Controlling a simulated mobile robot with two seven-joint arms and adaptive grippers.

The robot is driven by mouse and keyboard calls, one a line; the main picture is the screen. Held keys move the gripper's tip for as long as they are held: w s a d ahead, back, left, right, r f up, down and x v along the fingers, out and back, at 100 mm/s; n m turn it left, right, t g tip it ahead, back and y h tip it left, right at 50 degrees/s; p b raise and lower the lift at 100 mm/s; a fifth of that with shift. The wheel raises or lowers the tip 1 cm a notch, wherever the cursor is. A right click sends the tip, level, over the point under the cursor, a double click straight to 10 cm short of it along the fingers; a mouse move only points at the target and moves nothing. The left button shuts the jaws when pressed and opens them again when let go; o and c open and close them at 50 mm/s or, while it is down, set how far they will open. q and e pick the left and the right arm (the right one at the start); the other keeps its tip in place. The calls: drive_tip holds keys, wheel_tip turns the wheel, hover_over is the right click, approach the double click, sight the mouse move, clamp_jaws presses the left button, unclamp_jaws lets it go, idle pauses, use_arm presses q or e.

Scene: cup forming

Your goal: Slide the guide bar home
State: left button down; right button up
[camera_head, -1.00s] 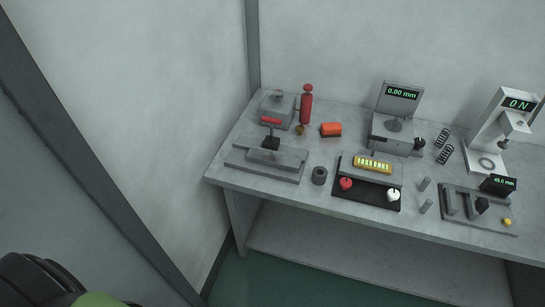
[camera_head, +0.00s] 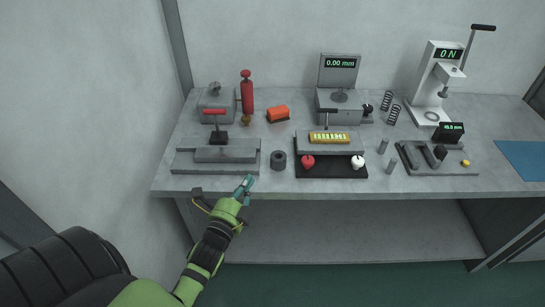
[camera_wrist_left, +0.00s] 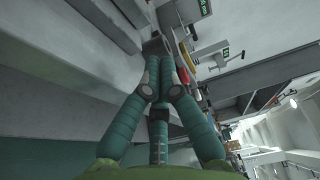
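Nothing in view is labelled as the guide bar, and I cannot tell surely which part it is. Another grey fixture (camera_head: 460,170) with short bars and a small display lies at the right. My left gripper (camera_head: 247,182) is at the bench's front edge, right of and nearer than the stepped block, touching no part of it. In the left wrist view its teal fingers (camera_wrist_left: 158,68) converge with tips together; no held object shows. My right gripper is out of view.
A dark ring (camera_head: 279,160) stands just beyond the left gripper. A black tray (camera_head: 330,171) with a red and a white knob is right of it. A gauge (camera_head: 340,75), a press (camera_head: 437,80) and springs stand behind. A blue mat (camera_head: 524,160) lies far right.

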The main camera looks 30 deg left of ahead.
sight(240, 165)
use_arm(q)
drive_tip(key=x, duration=0.4)
drive_tip(key=shift+w+r+p, duration=0.1)
drive_tip(key=shift+w+p, duration=0.05)
drive_tip(key=shift+p, duration=0.2)
drive_tip(key=x, duration=0.5)
drive_tip(key=shift+w, duration=0.25)
drive_tip(key=shift+w+a, duration=0.1)
drive_tip(key=s+a, duration=0.1)
drive_tip(key=s+a+p, duration=0.1)
drive_tip(key=a, duration=0.2)
drive_tip(key=shift+s+a, duration=0.25)
drive_tip(key=shift+s, duration=0.15)
drive_tip(key=shift+a, duration=0.15)
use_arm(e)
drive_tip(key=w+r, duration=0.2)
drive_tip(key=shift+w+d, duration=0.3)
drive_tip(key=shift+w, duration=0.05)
use_arm(q)
drive_tip(key=shift+s+a, duration=0.1)
drive_tip(key=shift+s+f, duration=0.1)
drive_tip(key=shift+f, duration=0.15)
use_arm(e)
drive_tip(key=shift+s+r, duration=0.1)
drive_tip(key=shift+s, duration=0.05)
